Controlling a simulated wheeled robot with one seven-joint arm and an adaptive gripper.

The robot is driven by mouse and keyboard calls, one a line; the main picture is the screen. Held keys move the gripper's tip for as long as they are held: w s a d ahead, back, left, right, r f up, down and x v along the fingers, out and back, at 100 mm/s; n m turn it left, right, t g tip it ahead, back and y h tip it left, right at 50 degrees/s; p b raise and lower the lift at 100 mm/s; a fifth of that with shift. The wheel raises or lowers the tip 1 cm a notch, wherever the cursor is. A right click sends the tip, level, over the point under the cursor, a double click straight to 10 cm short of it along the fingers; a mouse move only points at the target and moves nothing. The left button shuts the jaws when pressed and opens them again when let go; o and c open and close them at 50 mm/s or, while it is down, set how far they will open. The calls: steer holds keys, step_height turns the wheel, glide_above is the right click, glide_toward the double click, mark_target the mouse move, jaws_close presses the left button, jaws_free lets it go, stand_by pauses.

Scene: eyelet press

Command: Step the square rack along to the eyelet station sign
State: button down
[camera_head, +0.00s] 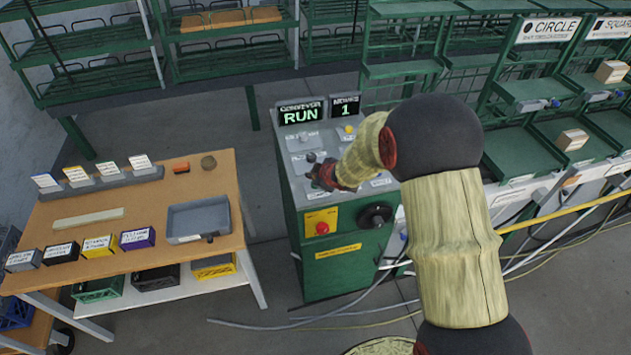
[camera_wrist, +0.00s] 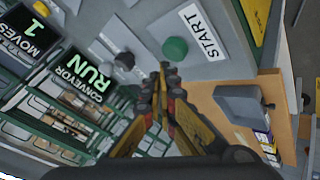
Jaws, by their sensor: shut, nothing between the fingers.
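The square rack (camera_head: 597,85) is a green shelf unit at the far right of the head view, partly cut off, under a SQUARE sign (camera_head: 612,27). Pale boxes (camera_head: 611,71) show on the shelves there. No sign readable as the eyelet station shows. A green console (camera_head: 335,265) stands in the middle; its displays read CONVEYOR RUN (camera_head: 301,114) and MOVES 1 (camera_head: 345,105). My gripper (camera_head: 318,178) is over the console top. In the wrist view my gripper (camera_wrist: 163,75) is shut and empty, its tips just beside the green START button (camera_wrist: 175,48); contact cannot be told.
A red button (camera_head: 322,228) and a black knob (camera_head: 375,215) sit on the console front. A wooden table (camera_head: 130,250) with a grey tray (camera_head: 198,220) and small bins stands left. Green racks line the back. Cables (camera_head: 290,323) lie on the floor.

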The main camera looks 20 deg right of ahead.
steer(key=shift+r, duration=0.1)
step_height(320, 180, up, 5)
steer(key=p, duration=0.4)
steer(key=shift+p, duration=0.4)
steer(key=shift+s, duration=0.25)
steer(key=s+r+b, duration=0.1)
steer(key=s, duration=1.8)
steer(key=shift+s+r, duration=0.3)
steer(key=shift+r, duration=0.1)
